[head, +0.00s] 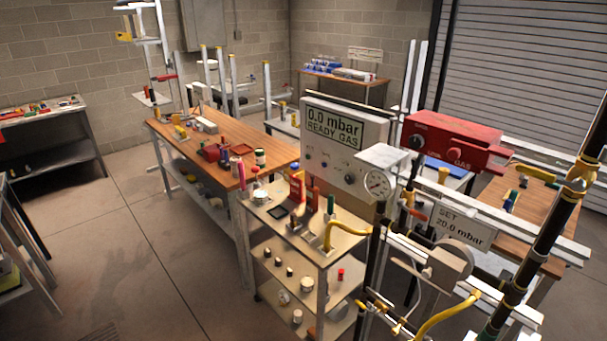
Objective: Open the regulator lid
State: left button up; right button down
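A pale grey rounded body (447,268), which looks like the regulator, sits among the pipes at the lower right. It is below and left of a sign (464,227) reading "SET 20.0 mbar". A rounded grey part shows at its upper right; I cannot tell whether this is the lid or whether the lid is open or shut. A yellow pipe (447,309) runs close below the regulator. Neither of my grippers can be made out in the head view.
Black pipes with brass fittings (545,223) stand right of the regulator. A gauge (378,185), a red box (453,139) and a display panel (341,143) reading 0.0 mbar are behind. A loaded cart (270,234) stands left. Open floor (115,250) lies further left.

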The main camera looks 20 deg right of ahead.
aim_at(446, 278)
jog(key=z, duration=1.7)
